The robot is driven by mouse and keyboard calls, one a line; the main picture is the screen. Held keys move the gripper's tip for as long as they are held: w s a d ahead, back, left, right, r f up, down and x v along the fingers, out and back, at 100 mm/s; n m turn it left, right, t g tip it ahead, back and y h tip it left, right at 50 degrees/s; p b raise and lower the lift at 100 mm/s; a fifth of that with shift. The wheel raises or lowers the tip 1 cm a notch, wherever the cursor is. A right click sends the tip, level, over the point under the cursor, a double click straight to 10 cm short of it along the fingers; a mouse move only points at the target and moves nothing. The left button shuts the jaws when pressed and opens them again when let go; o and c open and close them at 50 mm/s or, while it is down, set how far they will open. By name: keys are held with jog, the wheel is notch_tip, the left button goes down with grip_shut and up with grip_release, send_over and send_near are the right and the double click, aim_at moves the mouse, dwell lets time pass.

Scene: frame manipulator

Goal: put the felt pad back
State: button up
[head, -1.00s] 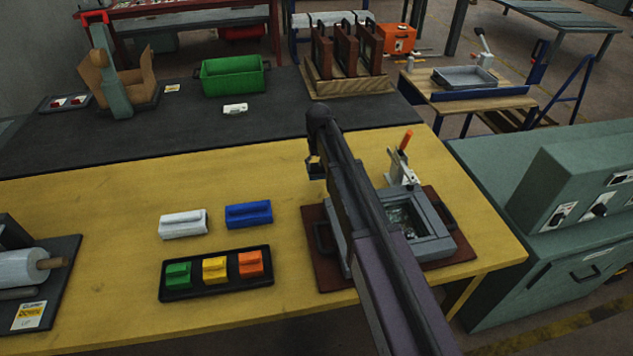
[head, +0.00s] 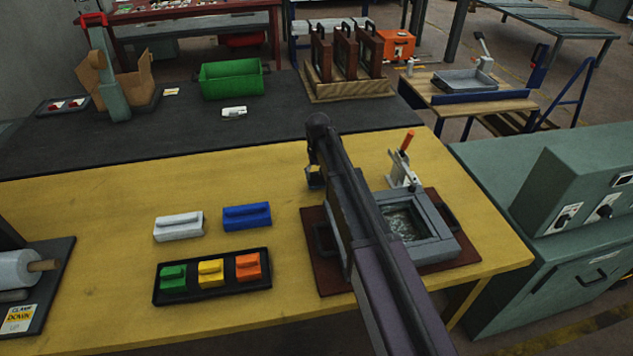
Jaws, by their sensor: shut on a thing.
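My gripper (head: 315,178) hangs over the yellow table, just left of the grey frame fixture (head: 436,248). It is small in view and partly covered by my arm. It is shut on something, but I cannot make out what. I cannot pick out a felt pad for certain. A white block (head: 178,227) and a blue block (head: 246,216) lie on the table to the left of my gripper. A black tray (head: 212,291) in front of them holds a green block (head: 173,277), a yellow block (head: 211,272) and an orange block (head: 248,265).
The fixture sits on a brown board (head: 318,267) with an orange-tipped clamp (head: 404,160) behind it. A green bin (head: 231,80) and a rack of brown frames (head: 346,60) stand on the dark rear bench. A roll (head: 15,270) is at far left. The table's left middle is clear.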

jog(key=shift+f+b, duration=0.4)
jog(key=shift+f, duration=0.3)
jog(key=shift+f, duration=0.1)
jog(key=o, duration=0.8)
notch_tip(320, 180, up, 12)
jog(key=p, duration=1.2)
dwell(0.5)
